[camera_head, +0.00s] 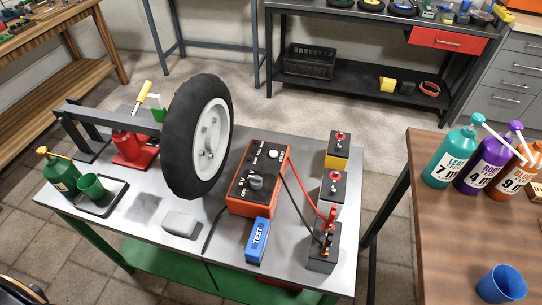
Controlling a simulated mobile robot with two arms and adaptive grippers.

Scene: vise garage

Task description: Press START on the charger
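The charger (243,199) is an orange box with a black top panel, standing on the metal workbench (295,274) just right of the upright wheel. A dark dial (256,183) sits on its panel, and a round white button (273,154) sits near its far right corner. White lettering runs along the panel, but it is too small to read. A red cable (303,193) and a black cable run from the charger to clamps at the nearest of three batteries (322,262). Neither of my grippers shows in the head view.
A wheel (205,135) stands left of the charger, by a red jack (128,147). A blue TEST device (258,240) lies in front of the charger. Two more batteries (338,158) (331,196) stand to the right. A brown table (420,230) holds pump bottles.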

